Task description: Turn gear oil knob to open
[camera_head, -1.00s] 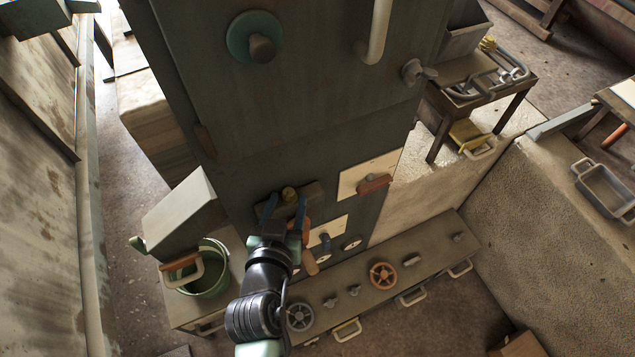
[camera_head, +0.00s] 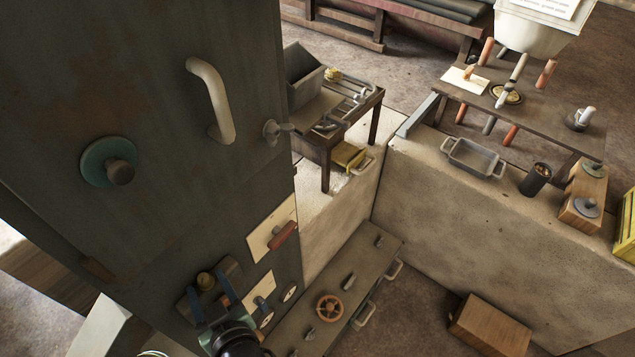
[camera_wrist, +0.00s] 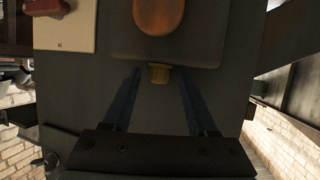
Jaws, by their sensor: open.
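A dark panel cabinet (camera_head: 150,235) carries several knobs and handles. No label that I can read marks one as the gear oil knob. A round knob on a teal disc (camera_head: 117,170) is higher up.
A red handle on a white plate (camera_head: 268,228) is right of my gripper, with a wing knob (camera_head: 275,131) and a curved pale handle (camera_head: 212,100) above. A low bench with an orange wheel (camera_head: 329,308) stands below. A wooden box (camera_head: 490,322) is on the floor.

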